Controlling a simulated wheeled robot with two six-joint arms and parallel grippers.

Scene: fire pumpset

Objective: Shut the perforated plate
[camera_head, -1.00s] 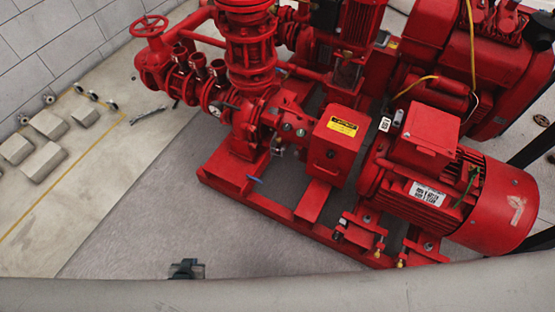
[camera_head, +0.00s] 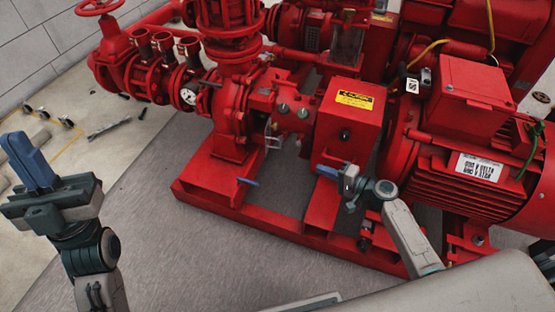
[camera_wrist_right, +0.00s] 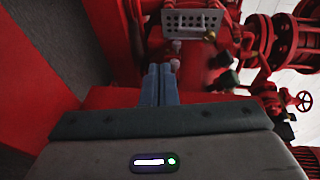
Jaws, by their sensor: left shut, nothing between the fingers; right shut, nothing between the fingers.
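The perforated plate (camera_wrist_right: 192,23) is a small grey metal plate with rows of holes, at the top of the right wrist view. In the head view it is a small pale piece (camera_head: 272,137) on the red pump, left of the red box; its angle is hard to tell there. My right gripper (camera_head: 325,171) is shut and empty, in front of the red box, to the right of the plate. In the right wrist view its blue fingertips (camera_wrist_right: 159,72) lie below the plate, apparently apart from it. My left gripper (camera_head: 22,155) is shut and empty, far left over the floor.
The red box (camera_head: 349,118) with a yellow label stands close beside my right gripper. The red base frame (camera_head: 260,222) runs below it, and a motor (camera_head: 470,165) stands to the right. The floor at front left is clear.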

